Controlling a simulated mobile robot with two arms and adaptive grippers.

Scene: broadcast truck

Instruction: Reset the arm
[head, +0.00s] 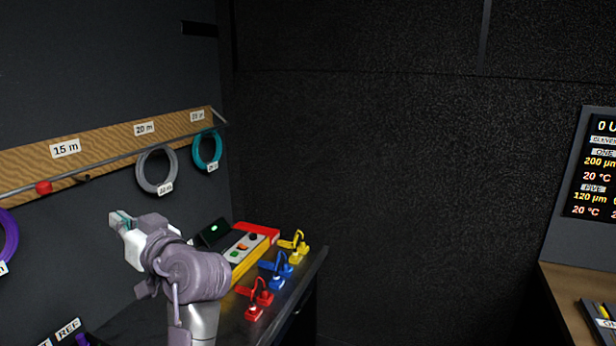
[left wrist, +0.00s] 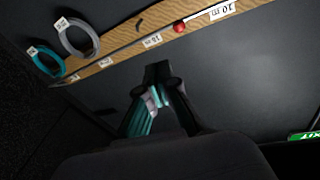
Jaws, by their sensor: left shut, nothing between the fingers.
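My left gripper (head: 121,221) is raised in front of the left wall in the head view, above the back of the bench, with its arm coming up from below. In the left wrist view its fingers (left wrist: 158,94) are shut with nothing between them, facing the bare dark wall. Teal-green and grey parts show at the fingers. The gripper is apart from the hanging cable coils. My right arm and gripper are not in view.
A labelled wooden board (head: 98,147) with a rail carries a grey coil (head: 142,172), a teal coil (head: 197,151) and a purple coil (head: 10,238). The bench holds a red-yellow device (head: 262,233) and red, blue and yellow clip-like items. A screen (head: 596,165) stands right.

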